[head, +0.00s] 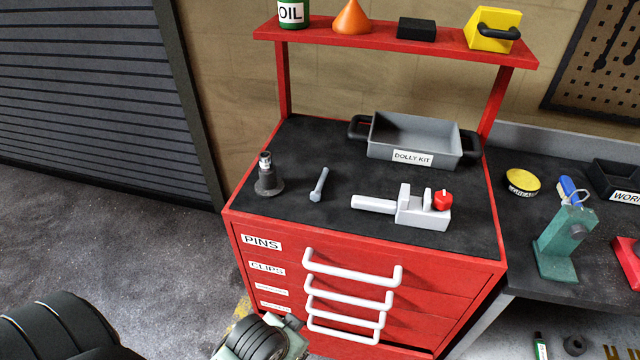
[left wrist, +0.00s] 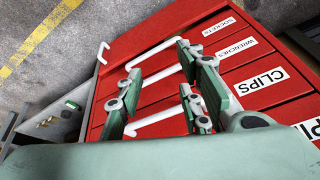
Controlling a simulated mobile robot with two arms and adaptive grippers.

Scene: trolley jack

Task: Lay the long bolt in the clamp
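The long bolt (head: 319,184), grey-blue with a hexagonal head at its near end, lies on the black top of the red cabinet. The pale grey clamp (head: 425,217) stands to its right, with upright jaws, a red knob (head: 442,200) at its right and a bar reaching left. No bolt shows in the clamp. My left gripper (left wrist: 158,88) is open and empty in the left wrist view, over the drawer fronts. In the head view a green and black part of my arm shows at the bottom, below the cabinet top and apart from the bolt. My right gripper is not seen.
A dark stepped post (head: 268,182) stands left of the bolt. The grey DOLLY KIT tray (head: 385,136) sits behind the clamp. A red shelf (head: 380,38) spans the back. White drawer handles (head: 350,272) stick out in front. The front strip of the top is clear.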

